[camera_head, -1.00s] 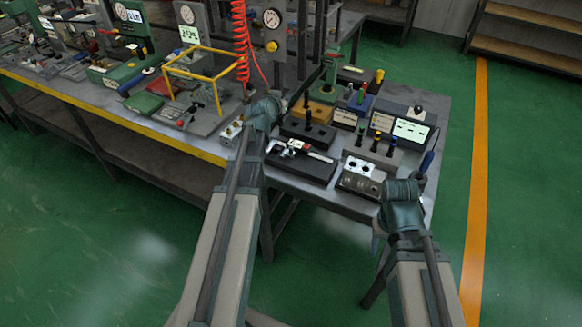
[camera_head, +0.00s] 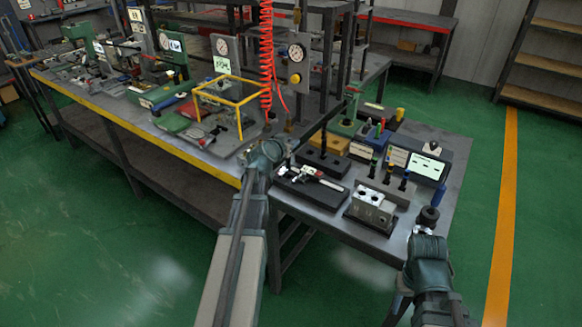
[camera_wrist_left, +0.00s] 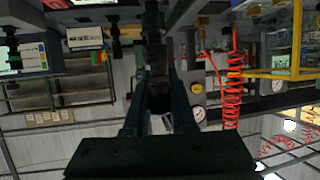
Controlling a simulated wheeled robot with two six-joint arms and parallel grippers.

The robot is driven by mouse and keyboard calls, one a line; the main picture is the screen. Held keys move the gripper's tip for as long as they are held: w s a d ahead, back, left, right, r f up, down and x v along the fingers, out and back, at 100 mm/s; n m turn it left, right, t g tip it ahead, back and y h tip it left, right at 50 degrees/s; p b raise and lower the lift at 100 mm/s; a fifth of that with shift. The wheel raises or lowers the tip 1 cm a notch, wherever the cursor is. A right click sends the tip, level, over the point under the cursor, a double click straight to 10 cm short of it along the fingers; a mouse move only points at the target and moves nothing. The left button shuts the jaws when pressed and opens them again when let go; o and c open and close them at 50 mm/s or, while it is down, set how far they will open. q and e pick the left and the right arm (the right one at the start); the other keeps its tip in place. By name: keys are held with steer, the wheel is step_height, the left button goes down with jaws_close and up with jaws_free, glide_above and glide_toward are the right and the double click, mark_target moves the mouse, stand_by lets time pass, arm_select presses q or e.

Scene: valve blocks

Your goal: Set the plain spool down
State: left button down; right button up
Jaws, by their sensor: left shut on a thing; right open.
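My left gripper (camera_wrist_left: 158,85) is shut on a dark cylindrical piece, the plain spool (camera_wrist_left: 160,97), in the left wrist view. In the head view, my left gripper (camera_head: 286,146) is over the table's near edge, left of the black block with one upright black pin (camera_head: 323,142); its wrist hides the spool there. My right gripper (camera_head: 428,216) is open at the table's right front, right of the silver valve block (camera_head: 371,209). Its jaws are hard to make out.
A rack (camera_head: 387,182) holds upright spools with coloured tops behind the valve block. A caliper (camera_head: 312,181) lies on a black tray (camera_head: 308,194). A yellow frame (camera_head: 232,98) and a red coiled hose (camera_head: 266,60) stand at left.

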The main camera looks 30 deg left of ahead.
arm_select(q)
steer(key=shift+f+b, duration=2.65)
steer(key=shift+f, duration=0.6)
steer(key=shift+r, duration=0.15)
arm_select(e)
step_height(320, 180, down, 6)
steer(key=shift+f, duration=0.1)
steer(key=shift+f, duration=0.1)
arm_select(q)
steer(key=c, duration=0.7)
jaws_free()
steer(key=shift+c, duration=0.2)
steer(key=shift+r, duration=0.1)
steer(key=p+v, duration=0.5)
steer(key=v, duration=0.7)
arm_select(e)
step_height(320, 180, up, 5)
steer(key=shift+f, duration=0.1)
